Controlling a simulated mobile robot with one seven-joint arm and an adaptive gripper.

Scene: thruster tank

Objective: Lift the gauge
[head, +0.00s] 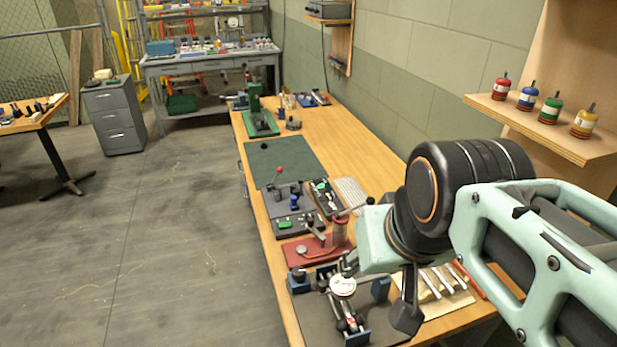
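The gauge (343,286) is a small white round dial. It sits at the near end of the long wooden bench, above a dark rod-and-block fixture (350,322) on a dark mat. My gripper (380,291) reaches down from the right, just right of the gauge. One black finger with a broad pad hangs clear on the right. The other side of the gripper, near the top of the gauge, is small and partly hidden. The fingers look spread, with nothing seen between them. I cannot tell whether the left finger touches the gauge.
A red base plate with a cylinder (303,252) stands just behind the gauge. Silver tools lie on a light board (455,300) to the right. A dark green mat (285,160) is farther back. A wall shelf (535,132) with several coloured jars is at right. Floor left of the bench is clear.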

